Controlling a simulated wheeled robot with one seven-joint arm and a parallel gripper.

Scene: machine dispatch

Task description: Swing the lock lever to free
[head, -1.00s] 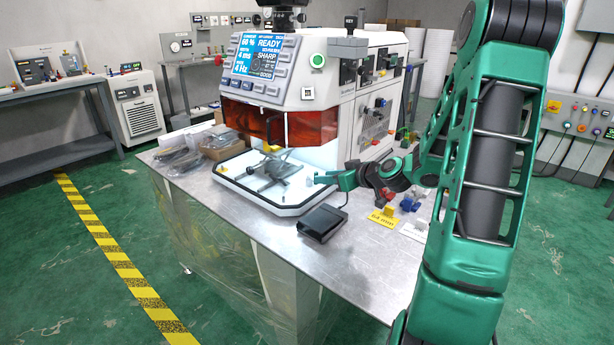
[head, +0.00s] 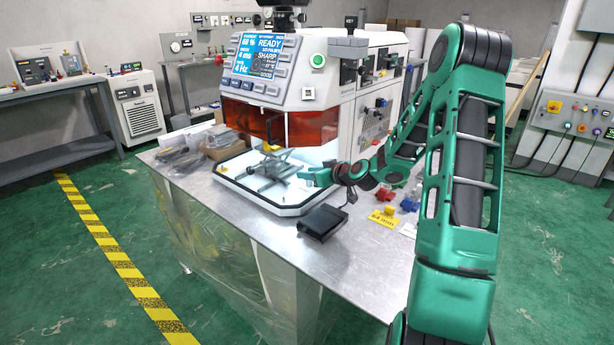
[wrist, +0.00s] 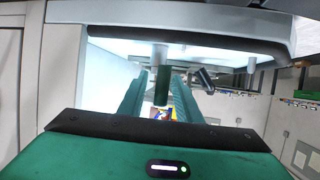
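The machine (head: 300,92) stands on the metal table with an amber window over an open, lit front bay. A grey metal lift stage (head: 272,168) stands on the bay floor. My gripper (head: 312,176) is at the bay's right front, its tips just right of the stage. In the wrist view my gripper's two teal fingers (wrist: 160,100) stand apart. A dark green block (wrist: 162,87) on a pale post shows between them, and a dark lever-like part (wrist: 206,77) is just to the right. I cannot tell which is the lock lever, or whether anything touches it.
A black box (head: 322,222) lies on the table in front of the bay. A yellow labelled card (head: 383,219) and small red and blue parts (head: 409,204) lie to the right. The bay's pale upper edge (wrist: 190,15) crosses the top of the wrist view.

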